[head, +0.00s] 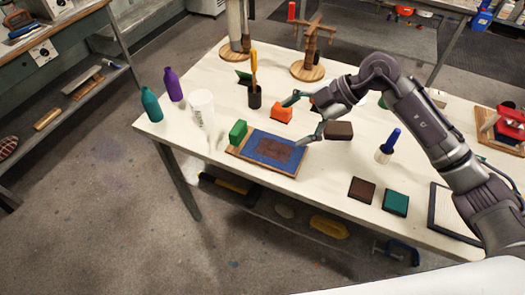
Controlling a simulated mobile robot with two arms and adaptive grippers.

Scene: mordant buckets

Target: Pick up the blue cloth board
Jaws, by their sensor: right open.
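The blue cloth board (259,146) lies flat near the front left edge of the white table (331,190). It has a wooden border and a dark brown patch in its middle. A green block (238,132) stands at its left end. My right gripper (292,120) is open and empty, above the table just behind and right of the board. One finger is close to the board's right corner; I cannot tell whether it touches. The other finger is near an orange block (282,114). My left gripper is not in view.
A teal bottle (151,105), a purple bottle (173,85) and a white cup (202,108) stand left of the board. A dark pot with a yellow-handled tool (254,98) stands behind it. A brown block (338,131) lies to the right.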

